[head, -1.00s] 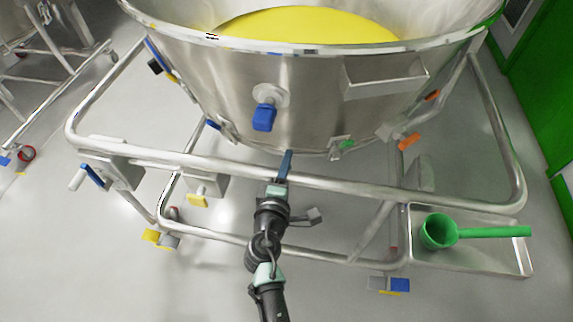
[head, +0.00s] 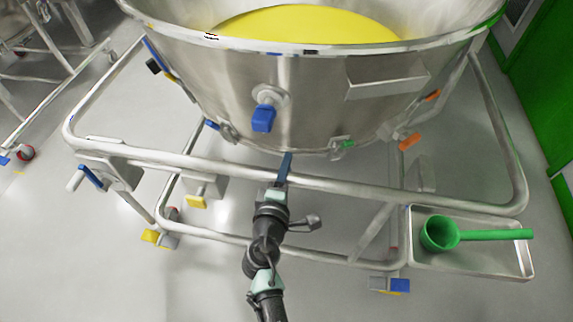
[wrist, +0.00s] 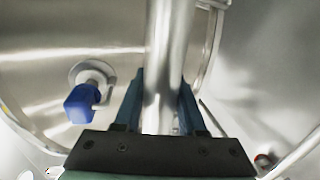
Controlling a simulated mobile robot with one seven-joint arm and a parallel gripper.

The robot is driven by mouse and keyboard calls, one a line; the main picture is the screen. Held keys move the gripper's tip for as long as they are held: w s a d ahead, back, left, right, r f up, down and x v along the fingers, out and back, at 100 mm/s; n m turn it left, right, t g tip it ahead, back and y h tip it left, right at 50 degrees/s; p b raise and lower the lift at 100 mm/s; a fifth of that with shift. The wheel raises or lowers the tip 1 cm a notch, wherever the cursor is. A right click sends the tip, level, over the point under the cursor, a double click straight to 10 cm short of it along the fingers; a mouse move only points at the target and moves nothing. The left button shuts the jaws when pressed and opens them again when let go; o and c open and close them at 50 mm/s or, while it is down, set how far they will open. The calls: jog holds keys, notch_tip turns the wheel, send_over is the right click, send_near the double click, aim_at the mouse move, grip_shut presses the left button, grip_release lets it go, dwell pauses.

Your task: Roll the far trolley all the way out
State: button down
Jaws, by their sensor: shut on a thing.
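A large steel trolley carries a round steel bowl (head: 330,95) with yellow material (head: 305,24) inside, right in front of me in the head view. Its tubular push rail (head: 400,192) runs across the front. My gripper (head: 284,172) is shut on the rail near its middle. In the wrist view the rail (wrist: 165,60) passes between my two blue fingers (wrist: 158,105). A blue valve handle (head: 263,118) sits on the bowl's front and also shows in the wrist view (wrist: 82,102). Another steel trolley (head: 45,70) is partly visible at the upper left.
A side tray (head: 485,262) with a green scoop (head: 440,234) hangs at the trolley's right. Casters with yellow (head: 150,236) and blue (head: 399,285) pedals stand below. A green door (head: 545,90) is at the right. Grey floor is clear at the lower left.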

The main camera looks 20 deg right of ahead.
jog(key=shift+s+a+f, duration=0.2)
jog(key=shift+s+a, duration=0.7)
jog(key=shift+s, duration=0.15)
jog(key=c, duration=0.6)
grip_release()
jog(key=shift+o, duration=0.5)
jog(key=shift+w+d, duration=0.1)
jog(key=shift+r, duration=0.1)
jog(key=p+v, duration=0.1)
jog(key=v, duration=1.2)
